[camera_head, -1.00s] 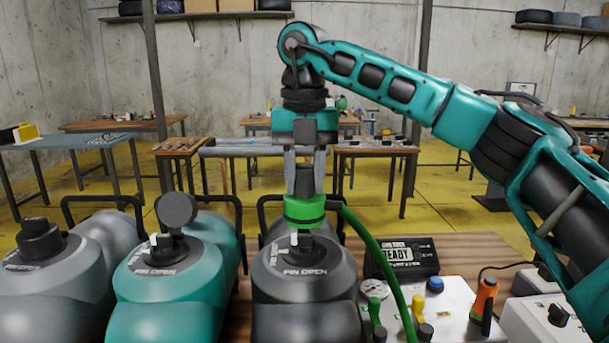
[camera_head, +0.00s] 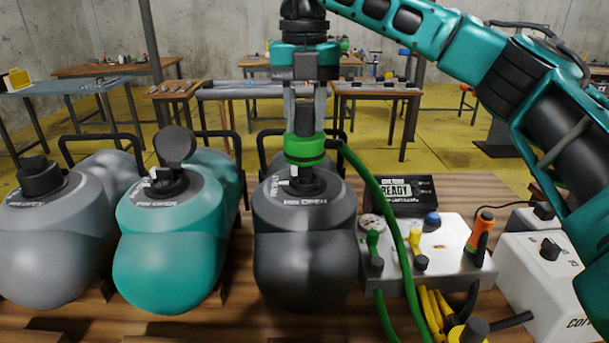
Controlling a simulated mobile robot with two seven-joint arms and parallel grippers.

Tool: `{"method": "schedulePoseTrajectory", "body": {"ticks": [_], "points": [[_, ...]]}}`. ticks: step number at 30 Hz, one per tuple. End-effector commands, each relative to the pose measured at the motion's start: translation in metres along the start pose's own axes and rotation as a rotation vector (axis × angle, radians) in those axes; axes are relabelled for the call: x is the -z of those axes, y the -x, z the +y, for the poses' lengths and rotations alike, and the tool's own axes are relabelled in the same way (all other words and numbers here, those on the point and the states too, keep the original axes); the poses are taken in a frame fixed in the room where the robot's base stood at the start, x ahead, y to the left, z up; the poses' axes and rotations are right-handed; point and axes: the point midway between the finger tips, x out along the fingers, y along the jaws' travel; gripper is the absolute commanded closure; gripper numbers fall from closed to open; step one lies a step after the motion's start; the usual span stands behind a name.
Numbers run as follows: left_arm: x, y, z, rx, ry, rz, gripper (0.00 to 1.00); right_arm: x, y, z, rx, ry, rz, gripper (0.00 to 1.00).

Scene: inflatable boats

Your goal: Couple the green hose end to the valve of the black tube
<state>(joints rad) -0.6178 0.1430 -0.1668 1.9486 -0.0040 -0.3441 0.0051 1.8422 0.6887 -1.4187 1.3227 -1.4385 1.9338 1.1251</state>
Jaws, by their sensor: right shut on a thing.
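The black tube (camera_head: 303,240) lies on the wooden table between the teal tube and the pump box. Its valve (camera_head: 306,183) is on top, with a "PIN OPEN" label around it and a small white pin beside it. My right gripper (camera_head: 305,133) points straight down and is shut on the green hose end (camera_head: 305,151). The hose end is directly above the valve and upright; I cannot tell whether it touches the valve. The green hose (camera_head: 386,210) runs from it down to the right. My left gripper is not in view.
A teal tube (camera_head: 165,255) with an open cap and a grey tube (camera_head: 50,245) with a dark cap stand at left. A pump box (camera_head: 450,258) with coloured levers, a "READY" display (camera_head: 400,190) and a white box (camera_head: 545,285) are at right.

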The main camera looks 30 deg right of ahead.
Motion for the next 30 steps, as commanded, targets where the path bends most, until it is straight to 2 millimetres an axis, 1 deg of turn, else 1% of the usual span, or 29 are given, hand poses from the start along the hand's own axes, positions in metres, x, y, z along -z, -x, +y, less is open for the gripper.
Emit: {"method": "schedulePoseTrajectory", "body": {"ticks": [8,24,30], "points": [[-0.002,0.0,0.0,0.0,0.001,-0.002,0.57,0.0,-0.001,0.0,-0.001,0.0,-0.001,0.98],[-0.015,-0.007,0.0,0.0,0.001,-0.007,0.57,0.0,-0.022,0.0,0.0,0.0,-0.001,0.98],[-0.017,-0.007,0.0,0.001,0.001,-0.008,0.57,0.0,-0.025,0.0,-0.001,0.0,-0.001,0.98]]}}
